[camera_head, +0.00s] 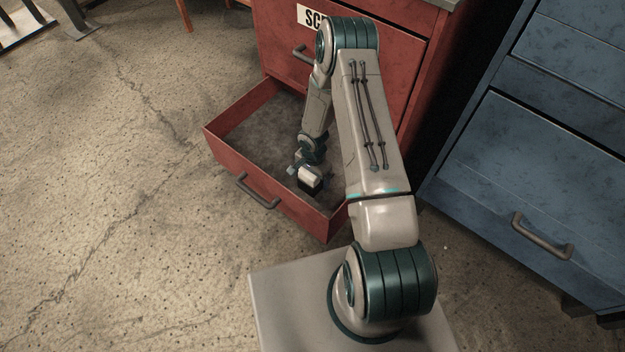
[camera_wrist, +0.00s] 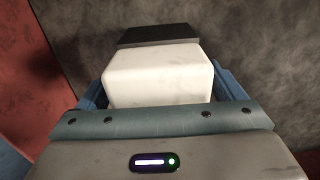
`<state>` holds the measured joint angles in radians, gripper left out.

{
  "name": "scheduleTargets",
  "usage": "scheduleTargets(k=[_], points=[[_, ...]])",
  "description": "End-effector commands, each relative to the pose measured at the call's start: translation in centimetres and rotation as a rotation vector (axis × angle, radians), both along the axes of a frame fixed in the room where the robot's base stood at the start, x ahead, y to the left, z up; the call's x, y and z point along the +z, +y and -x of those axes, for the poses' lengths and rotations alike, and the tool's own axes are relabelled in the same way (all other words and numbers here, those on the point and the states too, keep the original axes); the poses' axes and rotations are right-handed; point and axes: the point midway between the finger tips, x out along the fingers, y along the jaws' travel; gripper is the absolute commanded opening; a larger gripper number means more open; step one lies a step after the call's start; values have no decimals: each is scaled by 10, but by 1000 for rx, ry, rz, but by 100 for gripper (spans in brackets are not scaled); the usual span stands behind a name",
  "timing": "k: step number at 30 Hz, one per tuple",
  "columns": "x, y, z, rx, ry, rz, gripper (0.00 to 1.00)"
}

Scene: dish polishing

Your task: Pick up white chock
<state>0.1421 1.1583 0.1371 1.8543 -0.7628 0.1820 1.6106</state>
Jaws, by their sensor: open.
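The white chock (camera_wrist: 158,76) is a rounded white block in the wrist view, between the blue fingers of my gripper (camera_wrist: 162,85). A dark flat piece (camera_wrist: 158,34) shows right behind it; I cannot tell whether the two are joined. In the head view, the white chock (camera_head: 311,176) is inside the open red drawer (camera_head: 228,160), with a black part at its lower side. My gripper (camera_head: 305,178) reaches down into the drawer around it. The fingers are open, one on each side of the chock. Contact with the chock cannot be made out.
The drawer's front with its handle (camera_head: 257,190) and its side walls surround my gripper closely. The red cabinet (camera_head: 395,50) stands behind. A blue cabinet (camera_head: 540,170) stands to the right. The concrete floor (camera_head: 110,200) on the left is clear.

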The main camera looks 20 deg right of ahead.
Motion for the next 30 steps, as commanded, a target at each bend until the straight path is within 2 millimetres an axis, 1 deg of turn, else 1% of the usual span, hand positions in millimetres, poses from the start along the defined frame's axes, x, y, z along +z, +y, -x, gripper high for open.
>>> scheduleTargets(k=[1,2,3,5,6,8,9,16,20,23,28,29,30], points=[[0,0,0,0,0,0,89],[0,0,0,0,0,0,84],[0,0,0,0,0,0,72],[0,0,0,0,0,0,56],[0,0,0,0,0,0,45],[0,0,0,0,1,1,28],[1,0,0,0,-1,1,22],[2,0,0,0,-1,1,22],[9,0,-1,1,-2,1,22],[19,0,-1,0,-2,1,22],[47,0,-1,0,-2,1,22],[50,-5,0,-3,-1,2,22],[53,-15,1,-5,-1,2,22]])
